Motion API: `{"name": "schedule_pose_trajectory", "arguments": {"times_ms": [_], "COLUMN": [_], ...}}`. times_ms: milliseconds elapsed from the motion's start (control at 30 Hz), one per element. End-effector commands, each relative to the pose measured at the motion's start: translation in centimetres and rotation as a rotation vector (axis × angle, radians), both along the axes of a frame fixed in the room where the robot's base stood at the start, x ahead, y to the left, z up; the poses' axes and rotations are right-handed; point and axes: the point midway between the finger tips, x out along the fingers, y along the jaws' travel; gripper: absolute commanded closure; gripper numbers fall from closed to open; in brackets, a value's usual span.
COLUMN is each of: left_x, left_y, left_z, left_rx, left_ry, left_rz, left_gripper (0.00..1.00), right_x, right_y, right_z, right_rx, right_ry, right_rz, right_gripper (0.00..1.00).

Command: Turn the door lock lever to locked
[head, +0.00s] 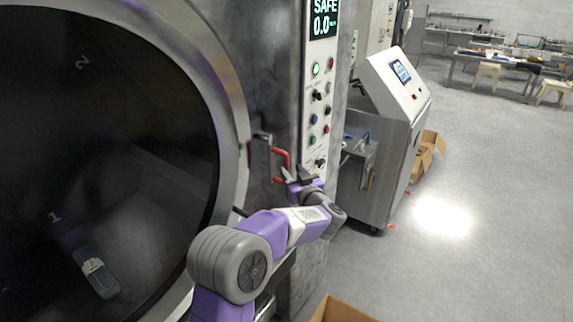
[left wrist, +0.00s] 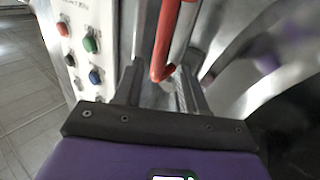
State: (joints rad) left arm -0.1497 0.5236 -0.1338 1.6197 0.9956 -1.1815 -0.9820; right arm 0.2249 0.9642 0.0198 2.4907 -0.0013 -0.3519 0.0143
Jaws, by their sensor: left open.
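The door lock lever (head: 283,155) is a red bent handle on a dark mount beside the rim of the large round door (head: 236,75). In the left wrist view the red lever (left wrist: 166,40) comes down from the top, and its bent lower end lies between my fingers. My left gripper (head: 297,174) is open at the lower end of the lever; it also shows in the left wrist view (left wrist: 162,85) with its two dark fingers apart, one on each side of the lever's end. I cannot tell if a finger touches it. My right gripper is not in view.
The control panel (head: 317,100), with several buttons and a display reading SAFE 0.0, stands just right of the lever. A metal cabinet with a slanted screen (head: 397,85) is further right. A cardboard box (head: 340,310) sits at the bottom. The floor at the right is open.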

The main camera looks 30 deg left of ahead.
Motion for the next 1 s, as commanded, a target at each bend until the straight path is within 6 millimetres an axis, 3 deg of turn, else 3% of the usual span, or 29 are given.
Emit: {"name": "schedule_pose_trajectory", "arguments": {"times_ms": [300, 667, 700, 933, 1000], "left_x": [2.9, 3.4, 3.4, 3.3, 3.3], "left_y": [3.6, 4.2, 4.2, 4.2, 4.2], "left_z": [-0.1, -0.2, -0.2, -0.1, -0.1], "left_rx": [0.001, 0.0, 0.0, 0.0, 0.0], "left_ry": [0.001, 0.001, 0.001, 0.001, 0.001], "left_rz": [-0.001, -0.004, -0.004, -0.004, -0.004], "left_gripper": [0.59, 0.59, 0.61, 0.96, 1.0], "right_x": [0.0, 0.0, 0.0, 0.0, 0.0], "right_y": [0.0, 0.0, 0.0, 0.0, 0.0], "right_z": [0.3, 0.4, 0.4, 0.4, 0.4], "right_rx": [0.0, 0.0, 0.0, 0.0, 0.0], "right_ry": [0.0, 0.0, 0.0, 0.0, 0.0], "right_rz": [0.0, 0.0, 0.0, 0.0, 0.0], "right_gripper": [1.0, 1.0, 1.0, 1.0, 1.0]}}
